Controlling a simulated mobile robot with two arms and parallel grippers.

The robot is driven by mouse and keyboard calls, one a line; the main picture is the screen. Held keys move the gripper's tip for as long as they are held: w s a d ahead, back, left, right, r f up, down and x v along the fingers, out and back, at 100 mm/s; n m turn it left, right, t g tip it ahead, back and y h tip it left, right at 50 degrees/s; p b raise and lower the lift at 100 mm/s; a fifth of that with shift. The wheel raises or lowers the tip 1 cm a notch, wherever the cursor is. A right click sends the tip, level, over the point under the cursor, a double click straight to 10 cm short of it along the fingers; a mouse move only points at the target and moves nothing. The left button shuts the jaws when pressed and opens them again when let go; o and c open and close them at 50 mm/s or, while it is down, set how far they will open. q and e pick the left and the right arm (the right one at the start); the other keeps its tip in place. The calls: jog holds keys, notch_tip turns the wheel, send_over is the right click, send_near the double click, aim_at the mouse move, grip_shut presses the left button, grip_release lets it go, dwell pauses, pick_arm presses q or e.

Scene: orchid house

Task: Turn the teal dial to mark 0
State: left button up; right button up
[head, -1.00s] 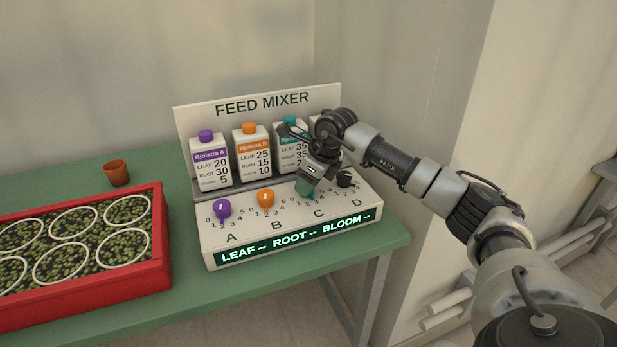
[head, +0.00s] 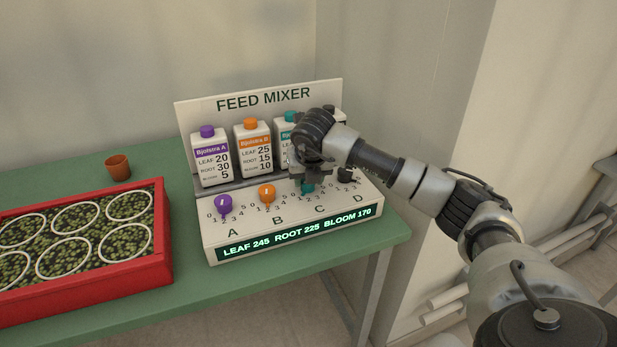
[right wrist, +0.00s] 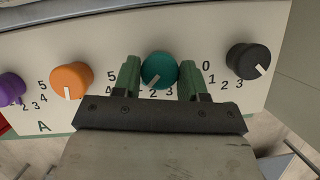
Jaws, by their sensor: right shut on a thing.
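The teal dial (right wrist: 158,70) is third in the row on the feed mixer (head: 215,247), above letter C. In the right wrist view it sits between the two fingers of my right gripper (right wrist: 159,77), which is shut on it. In the head view the dial (head: 307,187) is partly covered by my right gripper (head: 307,177). My left gripper is not in view.
The orange dial (right wrist: 71,80) and black dial (right wrist: 248,61) flank the teal one; the purple dial (head: 223,206) is far left. Bottles stand behind. The display (head: 297,231) reads LEAF 245, ROOT 225, BLOOM 170. A red tray (head: 85,289) and a pot (head: 117,167) are left.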

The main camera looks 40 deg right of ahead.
jog(key=m, duration=0.2)
jog(key=shift+a+m+g+h, duration=0.1)
jog(key=shift+m+g+h, duration=0.2)
jog(key=shift+m+h, duration=0.1)
jog(key=shift+w+m+g+h, duration=0.1)
jog(key=shift+m+g+h, duration=0.5)
jog(key=shift+m, duration=1.3)
jog(key=o, duration=0.9)
jog(key=v, duration=1.1)
